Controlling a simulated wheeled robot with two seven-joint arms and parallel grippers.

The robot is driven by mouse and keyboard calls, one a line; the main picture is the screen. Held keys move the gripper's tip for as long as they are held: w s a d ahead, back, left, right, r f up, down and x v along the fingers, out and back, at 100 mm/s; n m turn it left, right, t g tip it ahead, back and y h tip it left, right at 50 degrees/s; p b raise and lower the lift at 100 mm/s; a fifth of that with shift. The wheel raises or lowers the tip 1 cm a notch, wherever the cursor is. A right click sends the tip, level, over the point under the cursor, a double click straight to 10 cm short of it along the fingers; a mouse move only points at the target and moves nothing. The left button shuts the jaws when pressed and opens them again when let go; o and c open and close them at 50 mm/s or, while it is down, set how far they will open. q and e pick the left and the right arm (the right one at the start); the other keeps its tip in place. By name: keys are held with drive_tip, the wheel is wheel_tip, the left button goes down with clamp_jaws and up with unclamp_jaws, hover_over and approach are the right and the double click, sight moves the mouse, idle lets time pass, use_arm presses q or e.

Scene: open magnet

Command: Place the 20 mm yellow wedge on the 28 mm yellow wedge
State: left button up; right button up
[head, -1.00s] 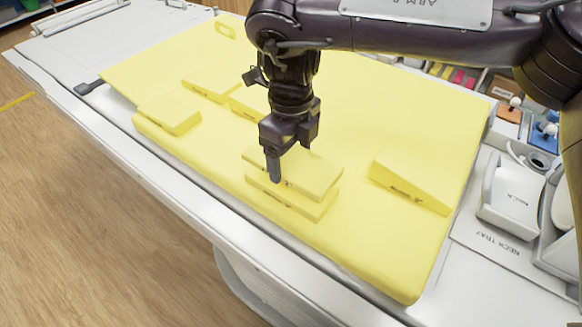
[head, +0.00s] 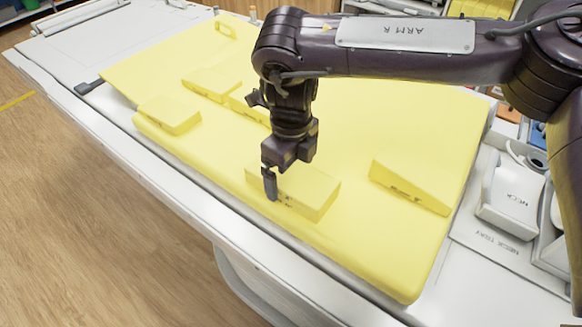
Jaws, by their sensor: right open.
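A yellow wedge-shaped block (head: 312,192) lies on the yellow mat under my right gripper. It shows as one thick body, and I cannot make out a seam between two stacked wedges. My right gripper (head: 272,186) is open and points down at the block's left end. One dark finger stands in front of the block's near face; the other finger is hidden. The small print on the wedges is too small to read, so I cannot tell the 20 mm from the 28 mm one. My left gripper is not in view.
The yellow mat (head: 385,255) lies on a white table. More yellow wedges stand on it: one at left (head: 170,115), one farther back (head: 212,84), one partly behind my arm (head: 250,107), and a steep one at right (head: 412,184). A white neck piece (head: 515,195) sits at right.

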sight(290, 174)
wheel_tip(290, 174, up, 12)
drive_tip(key=shift+r, duration=0.2)
idle(0.4)
idle(0.4)
